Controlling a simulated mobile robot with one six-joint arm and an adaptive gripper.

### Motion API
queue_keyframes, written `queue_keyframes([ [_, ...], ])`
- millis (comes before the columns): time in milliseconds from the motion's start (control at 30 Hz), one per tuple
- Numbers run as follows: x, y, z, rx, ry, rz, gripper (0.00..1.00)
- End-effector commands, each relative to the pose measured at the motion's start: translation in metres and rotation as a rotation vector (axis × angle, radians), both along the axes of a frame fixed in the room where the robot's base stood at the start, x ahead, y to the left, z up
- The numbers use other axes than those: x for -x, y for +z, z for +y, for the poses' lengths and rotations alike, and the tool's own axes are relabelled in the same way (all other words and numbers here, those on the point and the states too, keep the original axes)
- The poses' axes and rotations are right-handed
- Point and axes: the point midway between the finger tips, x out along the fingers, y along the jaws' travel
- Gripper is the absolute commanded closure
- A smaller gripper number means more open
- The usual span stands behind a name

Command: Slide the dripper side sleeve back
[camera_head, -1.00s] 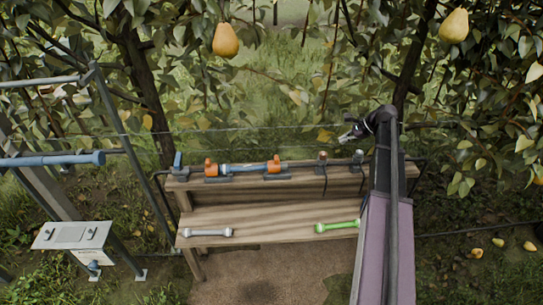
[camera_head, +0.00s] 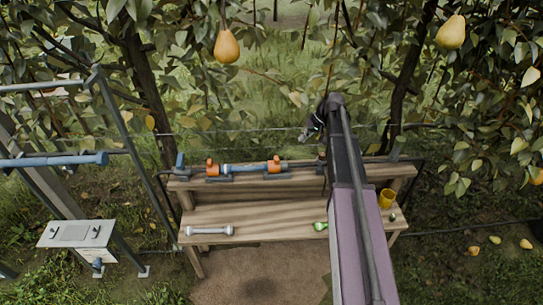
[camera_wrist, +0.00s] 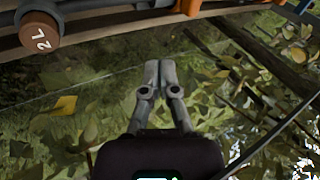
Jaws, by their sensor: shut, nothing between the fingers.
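A brown cap marked "2 L" (camera_wrist: 40,33), on what looks like the dripper, shows at the top left of the wrist view. A grey-blue pipe with orange clamps (camera_head: 245,168) lies along the bench's back ledge; it also crosses the top of the wrist view (camera_wrist: 110,8). I cannot tell which part is the side sleeve. My gripper (camera_head: 305,133) hangs behind the ledge, right of the orange clamps. In the wrist view my gripper (camera_wrist: 158,65) is shut and empty, its fingertips apart from the pipe and cap. My arm hides part of the ledge.
A yellow cup (camera_head: 386,198) stands at right. A wire runs behind the ledge. A pear (camera_head: 228,46) and branches hang above.

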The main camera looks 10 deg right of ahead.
Motion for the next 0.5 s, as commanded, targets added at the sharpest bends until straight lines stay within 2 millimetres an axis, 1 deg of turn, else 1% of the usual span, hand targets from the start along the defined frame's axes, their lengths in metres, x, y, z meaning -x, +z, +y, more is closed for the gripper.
queue_keyframes([
  [100,-0.002,0.003,0.019,0.045,0.172,-0.067,1.0],
  [500,-0.004,0.009,0.079,0.18,0.773,-0.285,1.0],
])
